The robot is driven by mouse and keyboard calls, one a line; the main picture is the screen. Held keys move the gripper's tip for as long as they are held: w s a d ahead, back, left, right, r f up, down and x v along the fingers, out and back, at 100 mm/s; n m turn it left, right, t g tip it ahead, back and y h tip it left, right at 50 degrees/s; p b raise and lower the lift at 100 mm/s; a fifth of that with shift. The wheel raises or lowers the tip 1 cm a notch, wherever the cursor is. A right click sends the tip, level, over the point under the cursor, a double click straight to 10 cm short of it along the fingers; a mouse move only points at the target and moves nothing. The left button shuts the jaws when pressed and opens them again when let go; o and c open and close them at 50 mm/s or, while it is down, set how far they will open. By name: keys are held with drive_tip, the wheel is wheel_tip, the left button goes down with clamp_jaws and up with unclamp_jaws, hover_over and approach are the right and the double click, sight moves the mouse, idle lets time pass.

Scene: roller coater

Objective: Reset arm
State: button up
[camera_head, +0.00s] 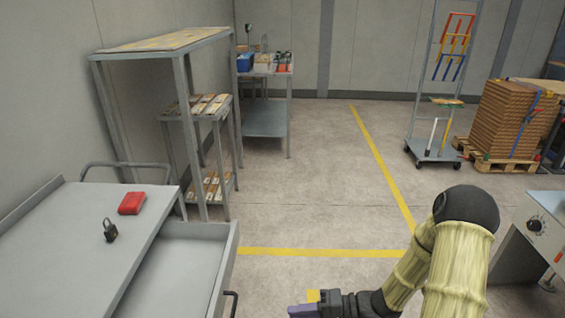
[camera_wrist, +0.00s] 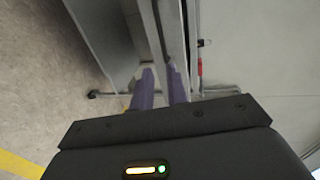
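My arm, in a pale yellow-green sleeve with black joints, shows at the lower right of the head view. It is bent, and its end points left over the floor. My gripper (camera_head: 304,311) is at the bottom edge of that view, partly cut off. In the wrist view my gripper (camera_wrist: 159,84) has two purple fingers with a gap between them. Nothing is held in the gap. The fingertips point toward grey metal framework, and I cannot tell how far off it is.
A grey cart (camera_head: 75,240) with an open drawer (camera_head: 185,262) stands at left, bearing a red box (camera_head: 132,203) and a black padlock (camera_head: 110,230). A grey machine (camera_head: 540,222) stands at right. Marked floor (camera_head: 300,195) between them is clear.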

drive_tip(key=w+d+r+n+t+h, duration=0.1)
drive_tip(key=w+d+r+t+h, duration=0.15)
drive_tip(key=d+h, duration=0.35)
drive_tip(key=w+d+r+t+h, duration=0.15)
drive_tip(key=w+d+h, duration=0.25)
drive_tip(key=h, duration=0.4)
drive_tip(key=s+r+g+h, duration=0.1)
drive_tip(key=s+r, duration=0.2)
drive_tip(key=s, duration=0.3)
drive_tip(key=s+r+g+h, duration=0.1)
drive_tip(key=s+r+g, duration=0.15)
drive_tip(key=s, duration=0.45)
wheel_tip(320, 180, up, 13)
drive_tip(key=p, duration=1.3)
drive_tip(key=shift+w+a+r+t, duration=0.2)
drive_tip(key=shift+a+t, duration=0.05)
drive_tip(key=shift+t, duration=0.1)
